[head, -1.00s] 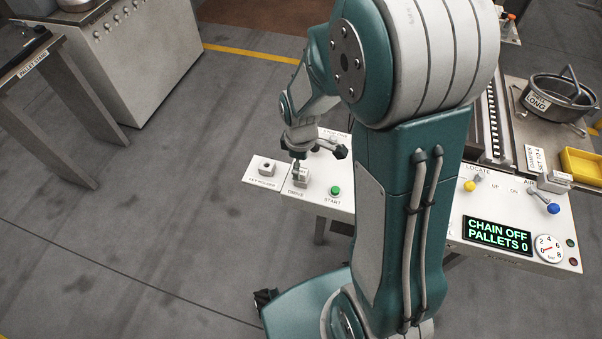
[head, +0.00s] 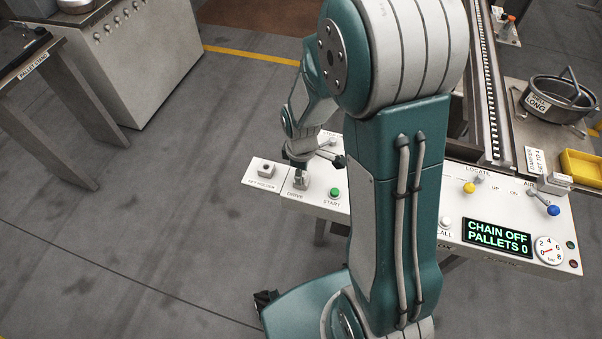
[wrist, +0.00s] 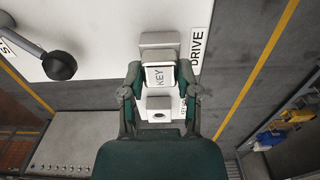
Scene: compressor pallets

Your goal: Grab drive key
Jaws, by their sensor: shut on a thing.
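The drive key (wrist: 160,76), a pale block with KEY written on it, is between the two fingers of my gripper (wrist: 160,88) in the wrist view. The fingers are shut on its sides. A grey block (wrist: 160,39) beside the DRIVE label lies just beyond the key. The key holder (wrist: 158,108), with a dark hole, shows on the near side, partly hidden by my gripper. In the head view, my gripper (head: 300,168) is low over the drive switch (head: 300,182), right of the key holder (head: 265,168). I cannot tell whether the key is seated in the switch.
The green START button (head: 335,193) is close to the right of my gripper. A black-knobbed lever (wrist: 61,66) stands near it. The display (head: 497,237) reads CHAIN OFF, PALLETS 0. Open floor lies left of the panel.

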